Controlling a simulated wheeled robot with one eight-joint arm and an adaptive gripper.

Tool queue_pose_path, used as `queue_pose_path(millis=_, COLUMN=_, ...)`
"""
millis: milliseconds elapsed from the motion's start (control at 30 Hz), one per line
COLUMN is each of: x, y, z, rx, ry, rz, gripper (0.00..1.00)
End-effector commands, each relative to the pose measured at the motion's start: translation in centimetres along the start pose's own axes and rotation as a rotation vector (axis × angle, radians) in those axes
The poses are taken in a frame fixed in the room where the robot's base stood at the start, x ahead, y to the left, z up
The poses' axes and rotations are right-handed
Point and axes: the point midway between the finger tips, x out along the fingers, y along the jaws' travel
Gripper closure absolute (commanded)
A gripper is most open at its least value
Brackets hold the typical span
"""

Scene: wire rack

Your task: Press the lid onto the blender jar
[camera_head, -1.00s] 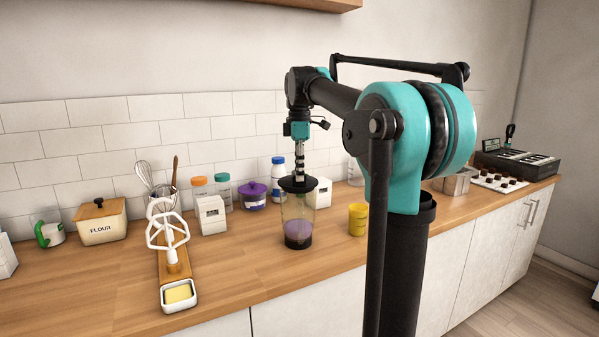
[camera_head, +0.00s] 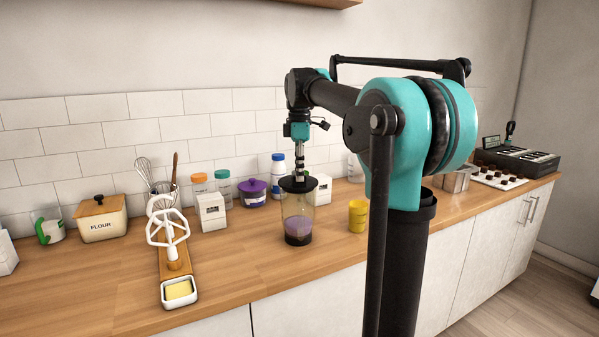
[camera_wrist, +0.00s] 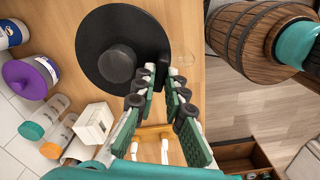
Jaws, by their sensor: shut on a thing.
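The blender jar (camera_head: 297,217) stands upright on the wooden counter, clear-walled with purple contents low inside. The lid (camera_head: 298,184), a black disc, sits level at the jar's mouth. I cannot tell whether it is fully seated. In the wrist view the lid (camera_wrist: 108,40) shows from above with its round knob (camera_wrist: 117,63), and it hides most of the jar. My gripper (camera_head: 299,174) is directly above the lid, pointing down, and is shut on the lid. Its fingers also show in the wrist view (camera_wrist: 162,75), close by the knob.
Behind the jar stand a purple pot (camera_head: 252,192), a blue-capped bottle (camera_head: 278,170) and a white box (camera_head: 322,190). A yellow cup (camera_head: 357,216) is to the right. A whisk attachment (camera_head: 168,230) and butter dish (camera_head: 179,292) are left. Counter in front of the jar is clear.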

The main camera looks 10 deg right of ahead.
Motion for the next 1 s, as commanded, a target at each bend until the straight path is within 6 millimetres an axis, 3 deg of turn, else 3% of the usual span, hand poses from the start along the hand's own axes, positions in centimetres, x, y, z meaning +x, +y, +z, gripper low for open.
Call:
queue_pose_path(millis=767, x=0.56, y=0.0, z=0.0, rx=0.0, ry=0.0, rz=0.0, gripper=1.0)
queue_pose_path(millis=800, x=0.56, y=0.0, z=0.0, rx=0.0, ry=0.0, rz=0.0, gripper=0.87)
queue_pose_path(millis=1000, x=0.56, y=0.0, z=0.0, rx=0.0, ry=0.0, rz=0.0, gripper=0.65)
